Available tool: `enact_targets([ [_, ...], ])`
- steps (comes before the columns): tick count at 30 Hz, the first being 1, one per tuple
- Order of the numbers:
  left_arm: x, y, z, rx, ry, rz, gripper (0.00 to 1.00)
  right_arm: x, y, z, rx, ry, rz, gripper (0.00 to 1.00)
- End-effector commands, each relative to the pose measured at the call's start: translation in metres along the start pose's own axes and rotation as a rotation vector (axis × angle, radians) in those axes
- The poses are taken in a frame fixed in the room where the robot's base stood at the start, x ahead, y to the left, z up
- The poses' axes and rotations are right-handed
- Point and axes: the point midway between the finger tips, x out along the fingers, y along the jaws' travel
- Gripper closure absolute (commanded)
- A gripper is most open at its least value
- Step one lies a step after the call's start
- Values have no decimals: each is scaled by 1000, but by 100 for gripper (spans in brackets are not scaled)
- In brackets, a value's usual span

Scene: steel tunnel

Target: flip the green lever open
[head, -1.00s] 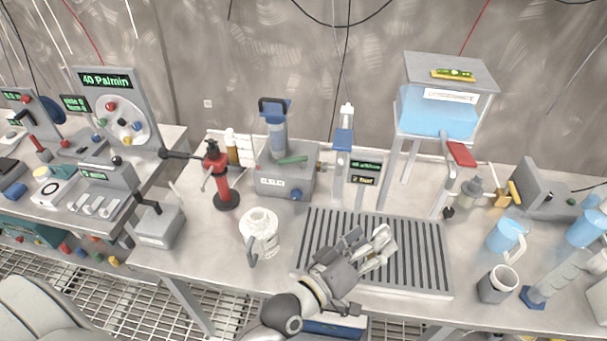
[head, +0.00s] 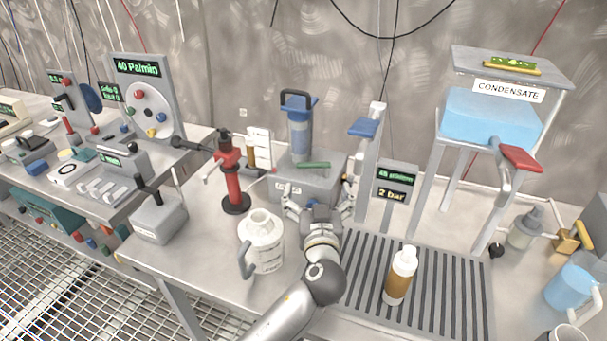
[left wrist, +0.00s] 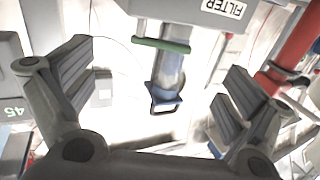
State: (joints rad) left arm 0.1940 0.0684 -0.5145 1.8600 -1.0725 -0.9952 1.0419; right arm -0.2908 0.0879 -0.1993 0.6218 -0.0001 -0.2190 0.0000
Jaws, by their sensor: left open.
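The green lever (head: 313,165) lies across the front of the grey filter box (head: 292,188), below its blue-topped filter cylinder (head: 299,125). In the left wrist view, the green lever (left wrist: 161,45) shows as a bar between my spread fingers, near the label reading FILTER. My left gripper (head: 318,197) is open, just in front of the box, with one finger to each side. It appears empty and apart from the lever. In the left wrist view my left gripper (left wrist: 157,85) also has a wide gap. My right gripper is not in view.
A white jug (head: 262,243) stands left of my left forearm. A brown bottle with a white top (head: 401,277) stands on the slatted grate (head: 455,290). A red stand (head: 232,180) is left of the box, and a blue-capped post (head: 368,150) is close on its right.

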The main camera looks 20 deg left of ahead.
Motion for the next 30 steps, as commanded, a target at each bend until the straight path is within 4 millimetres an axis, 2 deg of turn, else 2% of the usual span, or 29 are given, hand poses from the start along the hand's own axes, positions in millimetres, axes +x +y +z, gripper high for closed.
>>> enact_targets([
  [2,2,0,-2,-1,23,-12,1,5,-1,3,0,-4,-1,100],
  [8,20,-1,-6,1,30,-15,1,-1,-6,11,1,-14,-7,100],
  [15,66,-2,-8,2,29,-15,1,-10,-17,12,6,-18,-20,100],
  [21,95,-2,-7,1,27,-14,1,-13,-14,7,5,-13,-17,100],
  [30,110,-2,-6,-1,25,-13,1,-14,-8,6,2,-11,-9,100],
])
